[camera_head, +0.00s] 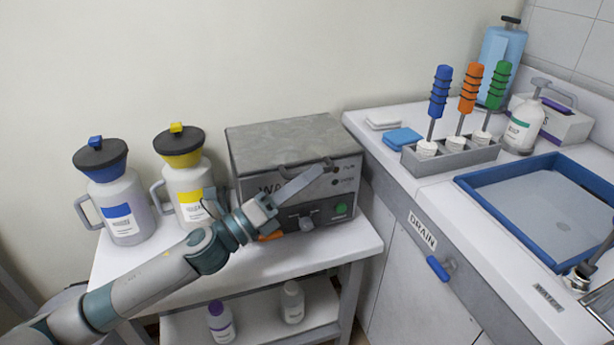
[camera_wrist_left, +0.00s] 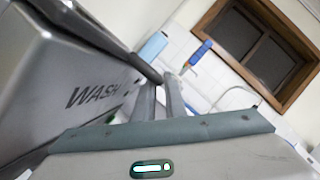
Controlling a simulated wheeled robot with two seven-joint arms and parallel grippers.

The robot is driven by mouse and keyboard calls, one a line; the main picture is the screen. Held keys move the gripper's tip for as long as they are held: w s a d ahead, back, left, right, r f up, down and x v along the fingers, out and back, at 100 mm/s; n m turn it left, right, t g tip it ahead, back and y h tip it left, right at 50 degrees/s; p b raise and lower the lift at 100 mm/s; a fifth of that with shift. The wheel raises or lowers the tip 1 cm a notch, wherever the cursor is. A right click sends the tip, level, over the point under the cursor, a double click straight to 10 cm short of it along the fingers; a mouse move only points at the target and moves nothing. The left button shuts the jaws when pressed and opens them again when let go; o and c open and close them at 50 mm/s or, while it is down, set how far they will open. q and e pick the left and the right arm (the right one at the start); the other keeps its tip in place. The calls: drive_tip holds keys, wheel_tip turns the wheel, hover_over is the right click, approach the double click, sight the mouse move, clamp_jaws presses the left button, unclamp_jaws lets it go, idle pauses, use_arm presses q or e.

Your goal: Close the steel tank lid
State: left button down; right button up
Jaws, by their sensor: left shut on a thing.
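The steel tank (camera_head: 290,195) is a grey box marked WASH, standing on the white table in the head view. Its flat lid (camera_head: 285,142) looks down on the box, with no clear gap visible. A dark bar handle (camera_head: 284,171) runs along the lid's front edge. My left gripper (camera_head: 316,172) reaches across the tank's front, with its fingertips at the handle. In the left wrist view, the fingers (camera_wrist_left: 158,88) close around the dark handle (camera_wrist_left: 90,28), beside the WASH face. The fingers hide part of the handle and front lettering. My right gripper is not seen.
A blue-topped jug (camera_head: 122,205) and a yellow-topped jug (camera_head: 187,180) stand left of the tank. Bottles (camera_head: 221,320) sit on the lower shelf. The right counter holds a rack (camera_head: 452,159) with coloured tools and a blue-rimmed tray (camera_head: 497,216).

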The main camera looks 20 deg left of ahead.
use_arm(q)
drive_tip(key=shift+w+a+f, duration=0.1)
drive_tip(key=shift+f, duration=0.15)
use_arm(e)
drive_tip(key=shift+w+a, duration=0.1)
use_arm(q)
drive_tip(key=c, duration=2.2)
unclamp_jaws()
drive_tip(key=shift+o, duration=0.6)
drive_tip(key=shift+w+f, duration=0.1)
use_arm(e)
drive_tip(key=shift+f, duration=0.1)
